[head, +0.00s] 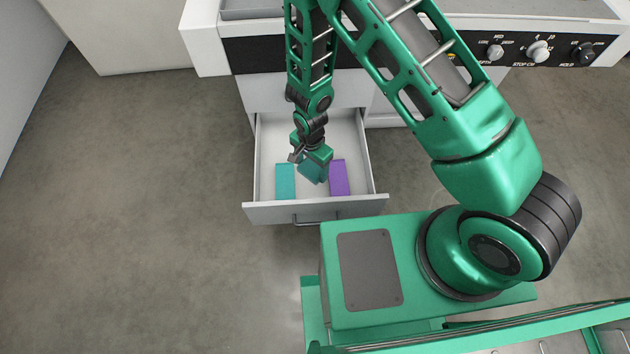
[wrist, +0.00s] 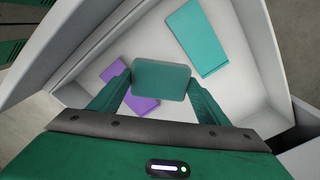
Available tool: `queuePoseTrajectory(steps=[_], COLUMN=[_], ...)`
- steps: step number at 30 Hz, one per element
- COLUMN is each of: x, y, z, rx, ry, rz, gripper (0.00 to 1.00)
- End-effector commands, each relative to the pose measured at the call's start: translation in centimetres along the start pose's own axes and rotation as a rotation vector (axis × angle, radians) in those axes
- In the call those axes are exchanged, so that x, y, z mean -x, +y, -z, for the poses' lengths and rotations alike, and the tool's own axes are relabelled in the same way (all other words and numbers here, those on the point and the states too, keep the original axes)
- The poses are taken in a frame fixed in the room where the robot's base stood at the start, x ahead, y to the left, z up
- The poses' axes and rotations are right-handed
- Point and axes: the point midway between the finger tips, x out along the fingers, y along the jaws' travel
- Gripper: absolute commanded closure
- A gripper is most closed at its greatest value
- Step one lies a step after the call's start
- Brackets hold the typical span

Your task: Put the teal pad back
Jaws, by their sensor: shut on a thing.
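My gripper (head: 312,156) is shut on a teal pad (head: 314,173), inside or just over the open drawer (head: 268,212). In the wrist view the held pad (wrist: 162,80) sits between the two green fingers of my gripper (wrist: 160,86), seen end-on. A second teal pad (head: 285,181) lies flat in the drawer to the left; it also shows in the wrist view (wrist: 198,40). A purple pad (head: 339,178) lies flat to the right; the wrist view shows it partly hidden (wrist: 144,104). I cannot tell whether the held pad touches the drawer floor.
The drawer is pulled out beneath a counter (head: 270,55) with control knobs (head: 538,50). The drawer walls (head: 372,160) stand close around my gripper. Bare drawer floor lies between the two resting pads and behind them. The room's floor (head: 140,190) is clear to the left.

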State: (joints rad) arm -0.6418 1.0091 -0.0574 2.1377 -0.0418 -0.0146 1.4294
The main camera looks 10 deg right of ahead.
Motion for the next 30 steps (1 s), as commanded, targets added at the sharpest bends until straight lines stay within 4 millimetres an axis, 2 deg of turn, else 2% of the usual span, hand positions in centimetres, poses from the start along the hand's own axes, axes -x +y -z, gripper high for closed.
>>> queuePoseTrajectory(steps=[6, 14, 21, 30], x=[-3.4, -5.0, -8.1, -8.5], y=[0.1, 0.0, 0.1, 0.0], z=[0.0, 0.1, 0.0, 0.1], rx=[-0.001, -0.002, -0.002, -0.003], ry=[-0.001, 0.0, -0.001, -0.001], rz=[-0.003, -0.001, -0.003, 0.0], gripper=[0.51, 0.51, 0.51, 0.51])
